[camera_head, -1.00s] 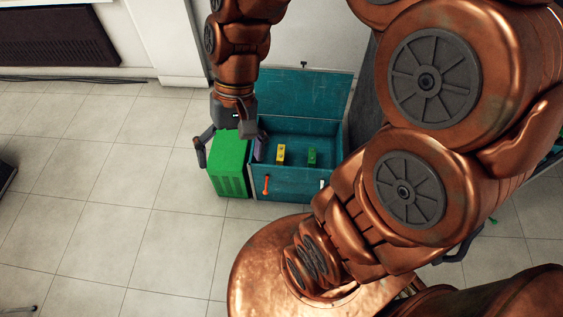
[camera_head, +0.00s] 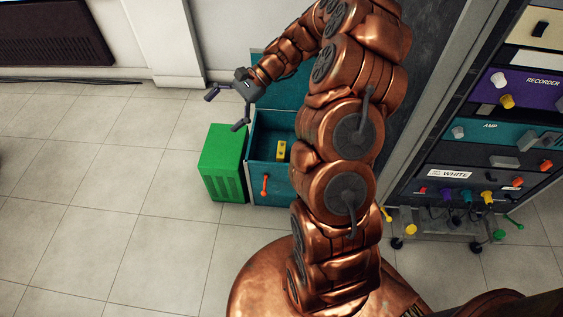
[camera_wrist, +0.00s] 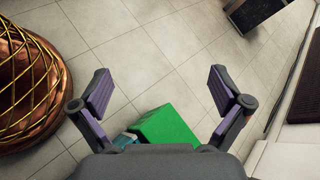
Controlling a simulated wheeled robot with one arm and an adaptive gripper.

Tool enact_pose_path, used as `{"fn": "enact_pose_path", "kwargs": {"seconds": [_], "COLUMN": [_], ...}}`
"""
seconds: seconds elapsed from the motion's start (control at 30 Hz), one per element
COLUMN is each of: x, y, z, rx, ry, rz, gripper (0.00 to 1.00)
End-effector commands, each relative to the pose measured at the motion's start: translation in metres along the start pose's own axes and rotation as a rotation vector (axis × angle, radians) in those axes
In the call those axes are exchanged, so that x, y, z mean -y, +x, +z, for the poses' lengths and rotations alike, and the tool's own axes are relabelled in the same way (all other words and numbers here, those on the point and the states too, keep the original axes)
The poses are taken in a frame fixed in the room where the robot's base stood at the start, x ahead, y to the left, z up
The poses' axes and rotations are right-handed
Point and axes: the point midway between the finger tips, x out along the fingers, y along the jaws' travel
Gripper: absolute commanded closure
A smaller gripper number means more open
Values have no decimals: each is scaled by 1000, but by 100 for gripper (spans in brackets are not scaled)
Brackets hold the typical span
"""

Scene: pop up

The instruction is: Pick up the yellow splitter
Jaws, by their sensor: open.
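The yellow splitter (camera_head: 281,151) is a small upright block inside the open teal box (camera_head: 272,193). My gripper (camera_head: 226,110) is open and empty, above and to the left of the splitter, over the far edge of the green box. In the wrist view my gripper (camera_wrist: 163,100) shows its two purple-padded fingers spread wide, with nothing between them but floor and the green box below. The splitter does not show in the wrist view. My arm hides the right part of the teal box.
The green box (camera_head: 223,165) stands against the teal box's left side. An equipment rack (camera_head: 480,130) with coloured plugs is at the right, on a wheeled cart. A dark panel (camera_head: 52,33) is at the back left wall. The tiled floor at left is clear.

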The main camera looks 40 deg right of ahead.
Motion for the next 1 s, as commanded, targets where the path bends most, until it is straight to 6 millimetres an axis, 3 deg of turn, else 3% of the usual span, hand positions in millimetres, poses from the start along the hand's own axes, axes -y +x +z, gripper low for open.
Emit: {"fn": "enact_pose_path", "kwargs": {"seconds": [0.03,0.27,0.47,0.6,0.8,1.0], "x": [-6,-25,-65,-102,-148,-168], "y": [2,-14,-31,-43,-58,-62], "z": [-33,-143,-243,-307,-369,-390], "rx": [5,16,12,0,-19,-25], "ry": [47,252,435,557,679,729], "rz": [-40,-219,-369,-466,-564,-601], "gripper": [0,0,0,0,0,0]}}
